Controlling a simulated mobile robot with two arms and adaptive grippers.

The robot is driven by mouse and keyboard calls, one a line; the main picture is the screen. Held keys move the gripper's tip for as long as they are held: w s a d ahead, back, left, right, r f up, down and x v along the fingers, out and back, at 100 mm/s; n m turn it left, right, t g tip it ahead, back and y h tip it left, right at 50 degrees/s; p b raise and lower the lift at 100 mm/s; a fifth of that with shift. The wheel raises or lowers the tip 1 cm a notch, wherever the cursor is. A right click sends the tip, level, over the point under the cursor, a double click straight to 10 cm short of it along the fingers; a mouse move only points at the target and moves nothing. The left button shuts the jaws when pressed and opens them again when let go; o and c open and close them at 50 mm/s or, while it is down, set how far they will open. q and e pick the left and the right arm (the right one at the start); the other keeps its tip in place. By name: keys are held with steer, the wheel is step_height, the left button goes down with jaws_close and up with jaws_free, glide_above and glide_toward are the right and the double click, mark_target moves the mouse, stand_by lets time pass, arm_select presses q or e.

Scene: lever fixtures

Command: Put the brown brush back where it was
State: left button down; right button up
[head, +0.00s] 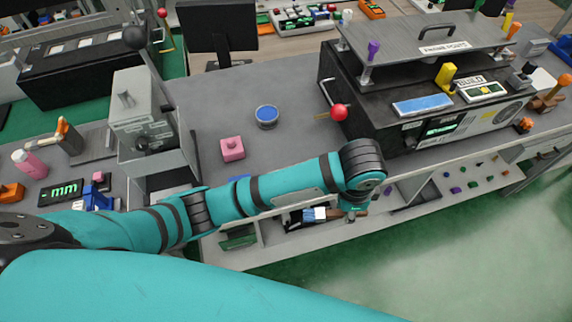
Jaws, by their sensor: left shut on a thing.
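My left gripper (352,213) hangs at the end of the teal arm, just past the front edge of the workbench. It points down in front of the open shelf space below the worktop. It is small here and partly hidden by my own wrist. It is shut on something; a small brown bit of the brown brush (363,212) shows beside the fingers. The brush's bristles and full shape cannot be made out. My right gripper is not in view.
On the grey worktop are a pink block (232,149), a blue-topped round tin (267,116) and a black machine (420,110) with a red-knobbed lever (339,112). A blue-and-white item (314,214) lies in the shelf space below. A grey lever fixture (140,110) stands left.

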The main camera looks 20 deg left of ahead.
arm_select(q)
steer(key=a+m+y, duration=0.1)
steer(key=a, duration=0.6)
steer(key=w+a+p, duration=0.1)
steer(key=w+a, duration=0.2)
steer(key=w, duration=0.1)
steer(key=w+a+p, duration=0.1)
steer(key=w+a, duration=0.1)
steer(key=w, duration=0.2)
steer(key=w+a+f+p, duration=0.1)
steer(key=w+a+p, duration=0.1)
steer(key=w+a, duration=0.1)
steer(key=shift+w+a, duration=0.35)
steer(key=shift+w, duration=0.05)
steer(key=shift+w+f, duration=0.1)
step_height(320, 180, down, 3)
steer(key=shift+a+p, duration=0.1)
steer(key=shift+p, duration=0.6)
steer(key=shift+f, duration=0.25)
steer(key=c, duration=1.2)
jaws_free()
steer(key=shift+r, duration=0.1)
